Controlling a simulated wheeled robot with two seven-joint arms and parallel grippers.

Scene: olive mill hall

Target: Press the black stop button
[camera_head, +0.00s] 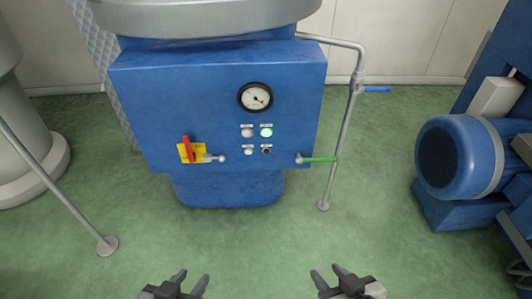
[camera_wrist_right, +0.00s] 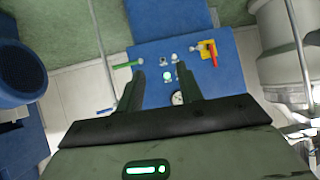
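The black button (camera_head: 266,150) is at the lower right of a small group of buttons and lamps on the front of a blue machine cabinet (camera_head: 150,100). A pale button (camera_head: 248,151) is left of it and a lit green lamp (camera_head: 266,132) is above it. My left gripper (camera_head: 190,283) is open and empty at the bottom of the head view. My right gripper (camera_head: 329,277) is open and empty, below and right of the panel and apart from it. In the right wrist view the panel appears upside down, with the black button (camera_wrist_right: 163,60) between the open fingers.
A gauge (camera_head: 255,97) is above the buttons. A red lever (camera_head: 187,149) on a yellow plate is to the left. A green-handled valve (camera_head: 318,159) and a grey pipe (camera_head: 345,125) are to the right. A blue motor (camera_head: 457,158) stands far right. The green floor in front is clear.

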